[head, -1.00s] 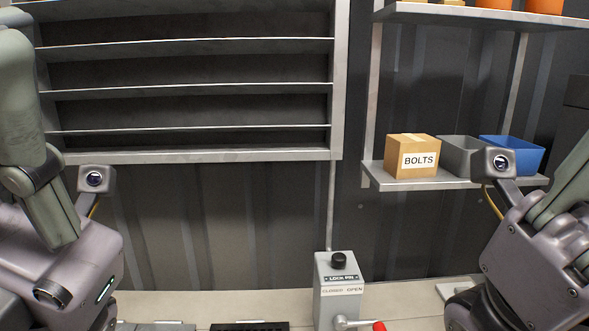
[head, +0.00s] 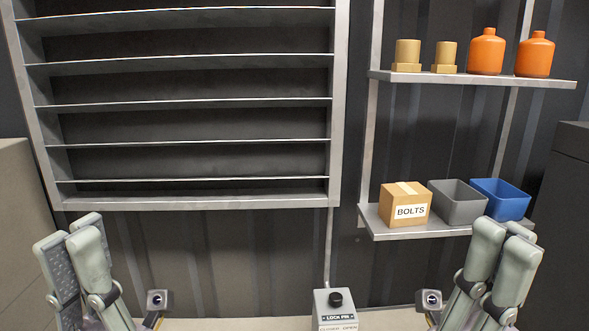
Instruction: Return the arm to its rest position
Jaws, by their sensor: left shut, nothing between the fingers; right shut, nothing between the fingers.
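My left gripper (head: 74,245) is at the lower left of the head view, with its grey-green fingers pointing up. My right gripper (head: 503,245) is at the lower right, also with its fingers pointing up. Both are shut with nothing held, and both are apart from any object. Most of both arms is below the picture's edge.
A grey control box (head: 335,308) with a black knob stands at bottom centre. An empty louvred rack (head: 190,205) fills the back left. At right, shelves hold a BOLTS box (head: 405,205), a grey bin (head: 458,203), a blue bin (head: 500,200) and orange bottles (head: 487,52).

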